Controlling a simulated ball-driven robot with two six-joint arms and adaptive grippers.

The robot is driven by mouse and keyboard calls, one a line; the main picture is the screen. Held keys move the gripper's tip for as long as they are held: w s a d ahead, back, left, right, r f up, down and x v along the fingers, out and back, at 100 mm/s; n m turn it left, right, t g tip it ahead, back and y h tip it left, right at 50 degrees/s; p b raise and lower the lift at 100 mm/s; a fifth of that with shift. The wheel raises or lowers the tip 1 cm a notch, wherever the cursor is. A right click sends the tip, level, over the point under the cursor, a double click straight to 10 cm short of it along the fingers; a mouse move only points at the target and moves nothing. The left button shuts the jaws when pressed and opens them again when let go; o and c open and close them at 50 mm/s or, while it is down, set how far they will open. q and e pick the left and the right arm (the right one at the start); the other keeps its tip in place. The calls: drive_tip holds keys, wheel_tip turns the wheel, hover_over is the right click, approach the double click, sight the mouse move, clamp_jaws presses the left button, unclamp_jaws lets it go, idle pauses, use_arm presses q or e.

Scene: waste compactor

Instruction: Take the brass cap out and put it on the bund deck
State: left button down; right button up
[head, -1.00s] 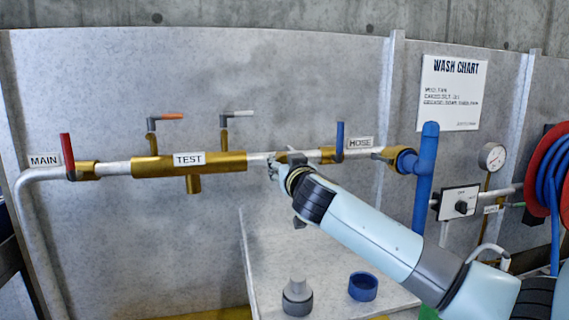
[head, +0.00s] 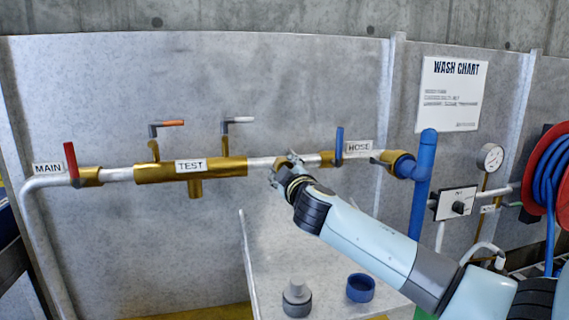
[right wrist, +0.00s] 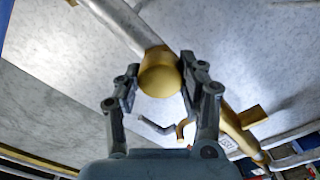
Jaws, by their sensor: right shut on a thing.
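The brass cap (right wrist: 160,80) shows end-on as a round brass face between the fingers of my right gripper (right wrist: 158,88) in the right wrist view. The gripper is shut on it. In the head view my right gripper (head: 282,172) is in front of the steel pipe, between the TEST and HOSE labels, and the cap is hidden there. I cannot tell whether the cap touches the pipe. A pale deck (head: 262,262), which looks like the bund deck, lies below the arm. My left gripper is not in view.
A grey fitting (head: 297,300) and a blue ring cap (head: 360,288) stand on the deck. The pipe carries a red lever (head: 71,160), a brass TEST body (head: 150,172) and a blue lever (head: 339,143). A blue vertical pipe (head: 422,185) stands at right. The deck's left part is clear.

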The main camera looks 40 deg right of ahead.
drive_tip(key=shift+n, duration=0.3)
drive_tip(key=shift+r+n+p, duration=0.1)
drive_tip(key=shift+n+p, duration=0.4)
drive_tip(key=shift+n, duration=0.3)
drive_tip(key=shift+n+p, duration=0.55)
drive_tip(key=shift+n, duration=1.25)
